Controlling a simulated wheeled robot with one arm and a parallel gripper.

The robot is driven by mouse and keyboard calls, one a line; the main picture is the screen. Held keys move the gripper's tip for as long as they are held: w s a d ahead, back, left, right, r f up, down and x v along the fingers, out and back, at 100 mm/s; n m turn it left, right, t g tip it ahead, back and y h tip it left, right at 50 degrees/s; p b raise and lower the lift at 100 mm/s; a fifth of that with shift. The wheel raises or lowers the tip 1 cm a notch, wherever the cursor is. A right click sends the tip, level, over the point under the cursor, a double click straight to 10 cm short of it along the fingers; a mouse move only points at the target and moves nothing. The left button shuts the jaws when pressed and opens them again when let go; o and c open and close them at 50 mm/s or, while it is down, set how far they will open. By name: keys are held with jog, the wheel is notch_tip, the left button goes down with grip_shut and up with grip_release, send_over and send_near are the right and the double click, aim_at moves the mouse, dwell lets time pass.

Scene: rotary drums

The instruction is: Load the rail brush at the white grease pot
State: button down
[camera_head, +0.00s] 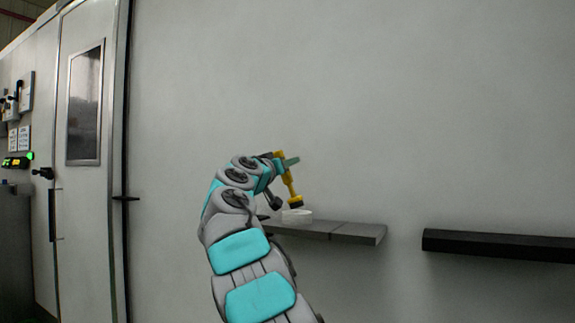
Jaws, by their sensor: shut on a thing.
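My gripper (287,163) is shut on the rail brush (289,183), which has a yellow handle and a dark lower end. The brush hangs nearly upright, tilted slightly, with its dark end just above the white grease pot (297,216). The pot is small and round and stands on a grey wall shelf (357,233). I cannot tell whether the brush end touches the pot or is a little apart from it. My arm hides the left part of the shelf.
A separate black shelf or bar (500,245) is fixed to the wall at the right, with a gap between it and the grey shelf. A door with a window (85,105) and a control panel (17,162) are at the left. The wall above the shelves is bare.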

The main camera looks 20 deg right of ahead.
jog(key=shift+f+b, duration=0.5)
jog(key=shift+f, duration=0.05)
dwell(1.9)
